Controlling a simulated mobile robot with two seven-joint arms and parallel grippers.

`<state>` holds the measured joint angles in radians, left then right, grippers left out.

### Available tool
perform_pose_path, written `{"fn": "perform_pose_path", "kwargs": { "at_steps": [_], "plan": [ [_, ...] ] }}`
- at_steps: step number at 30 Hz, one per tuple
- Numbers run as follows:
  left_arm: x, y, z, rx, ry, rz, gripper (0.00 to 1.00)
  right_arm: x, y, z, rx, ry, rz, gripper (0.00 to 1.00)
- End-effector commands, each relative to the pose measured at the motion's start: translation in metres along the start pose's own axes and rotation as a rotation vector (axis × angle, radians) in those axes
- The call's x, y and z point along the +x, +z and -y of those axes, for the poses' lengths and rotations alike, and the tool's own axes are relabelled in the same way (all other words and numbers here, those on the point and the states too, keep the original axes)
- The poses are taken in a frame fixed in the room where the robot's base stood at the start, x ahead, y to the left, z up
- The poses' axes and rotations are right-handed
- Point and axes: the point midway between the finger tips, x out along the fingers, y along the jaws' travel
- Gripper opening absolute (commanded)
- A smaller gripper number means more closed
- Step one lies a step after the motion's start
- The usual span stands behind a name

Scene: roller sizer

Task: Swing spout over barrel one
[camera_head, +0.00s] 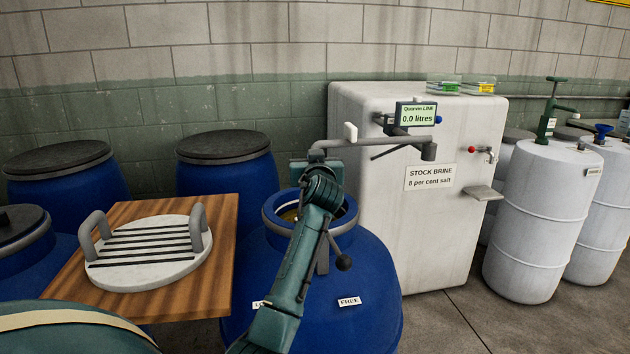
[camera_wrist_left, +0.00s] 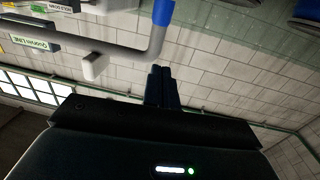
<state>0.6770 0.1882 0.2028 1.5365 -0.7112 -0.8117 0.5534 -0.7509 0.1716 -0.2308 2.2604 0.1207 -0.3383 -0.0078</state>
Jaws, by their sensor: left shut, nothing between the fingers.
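The grey spout pipe (camera_head: 375,143) reaches right from near my left wrist, in front of the white brine tank (camera_head: 440,225). In the left wrist view the pipe (camera_wrist_left: 120,50) and a white knob (camera_wrist_left: 95,66) pass close to my left gripper (camera_wrist_left: 162,75). The fingers are together and empty; contact with the pipe is unclear. My right gripper is out of view.
A wooden board (camera_head: 180,300) with a round slatted lid (camera_head: 150,255) is left of the barrel. Lidded blue barrels (camera_head: 225,165) stand behind. White drums (camera_head: 535,220) are at right. A display (camera_head: 416,114) reads 0.0 litres. Bare floor lies at front right.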

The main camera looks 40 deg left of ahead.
Motion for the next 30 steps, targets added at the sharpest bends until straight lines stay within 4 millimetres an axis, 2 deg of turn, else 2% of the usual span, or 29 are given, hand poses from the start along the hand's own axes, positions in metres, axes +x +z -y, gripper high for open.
{"fn": "perform_pose_path", "kwargs": {
  "at_steps": [1,6,13,18,25,28,30],
  "plan": [
    [-0.013,0.002,0.0,-0.003,0.003,0.0,0.0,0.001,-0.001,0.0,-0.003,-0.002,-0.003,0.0],
    [-0.05,0.003,0.004,-0.003,0.003,0.002,0.0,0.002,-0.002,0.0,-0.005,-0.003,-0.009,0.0],
    [-0.087,0.002,0.008,-0.001,0.003,0.003,0.0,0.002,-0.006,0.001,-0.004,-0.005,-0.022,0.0],
    [-0.099,0.002,0.009,-0.001,0.002,0.002,0.0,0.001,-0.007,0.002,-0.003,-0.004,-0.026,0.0],
    [-0.1,0.001,0.009,0.0,0.002,0.003,0.0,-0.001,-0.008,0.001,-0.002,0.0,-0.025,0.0],
    [-0.1,-0.011,0.009,0.0,0.002,0.002,0.0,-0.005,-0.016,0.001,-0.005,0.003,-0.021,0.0],
    [-0.1,-0.027,0.009,-0.001,0.002,0.002,0.0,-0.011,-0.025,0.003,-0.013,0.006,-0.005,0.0]
  ]
}}
